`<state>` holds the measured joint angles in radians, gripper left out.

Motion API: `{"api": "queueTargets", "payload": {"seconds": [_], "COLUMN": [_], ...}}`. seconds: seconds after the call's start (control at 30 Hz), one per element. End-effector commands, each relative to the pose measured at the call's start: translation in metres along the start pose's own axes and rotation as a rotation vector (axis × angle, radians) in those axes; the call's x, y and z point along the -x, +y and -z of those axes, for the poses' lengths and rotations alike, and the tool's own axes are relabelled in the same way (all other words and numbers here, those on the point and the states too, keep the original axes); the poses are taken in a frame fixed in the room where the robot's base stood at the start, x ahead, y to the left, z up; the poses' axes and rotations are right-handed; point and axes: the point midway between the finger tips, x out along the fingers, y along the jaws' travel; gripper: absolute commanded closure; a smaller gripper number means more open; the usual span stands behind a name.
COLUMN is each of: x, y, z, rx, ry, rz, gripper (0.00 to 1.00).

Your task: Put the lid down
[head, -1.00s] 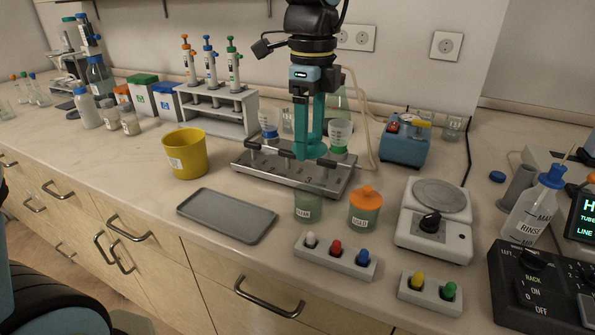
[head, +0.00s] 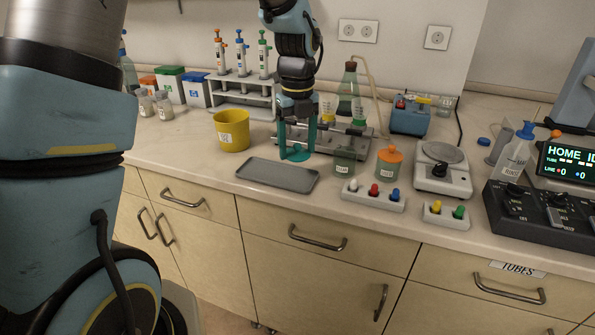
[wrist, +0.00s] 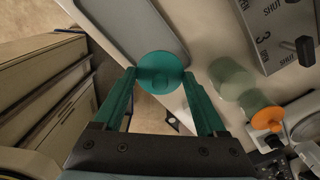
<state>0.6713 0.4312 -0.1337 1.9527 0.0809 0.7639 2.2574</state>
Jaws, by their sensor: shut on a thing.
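The lid (head: 297,153) is a round, flat teal disc with a small knob. My gripper (head: 297,138) is shut on it and holds it level. In the head view the lid appears at the back right corner of the grey tray (head: 262,178). In the wrist view the lid (wrist: 160,68) sits between the fingertips, over the counter's front edge and close to the tray (wrist: 122,28). Its height above the counter is hard to tell.
The green CLEAN jar (head: 345,160) and the orange-lidded USED jar (head: 388,162) stand right of my gripper. The metal manifold (head: 338,138) is behind. A yellow bucket (head: 232,128) stands left. Button blocks (head: 374,196) line the front. The tray looks empty.

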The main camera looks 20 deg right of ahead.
Motion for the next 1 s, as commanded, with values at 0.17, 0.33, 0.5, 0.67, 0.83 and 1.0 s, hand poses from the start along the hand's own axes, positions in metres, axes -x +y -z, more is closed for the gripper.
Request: {"api": "queueTargets", "payload": {"seconds": [0.17,0.33,0.5,0.67,0.83,1.0], "x": [-0.022,-0.042,-0.06,-0.062,-0.064,-0.065], "y": [0.0,0.0,0.0,0.0,0.0,0.0], "z": [0.001,0.001,0.001,0.001,0.001,0.0], "rx": [0.0,0.001,0.002,0.002,0.002,0.002], "ry": [0.002,0.002,0.001,0.0,0.0,0.0], "rz": [-0.002,-0.002,-0.001,0.0,0.0,0.0], "gripper": [0.78,0.78,0.78,0.78,0.78,0.16]}}
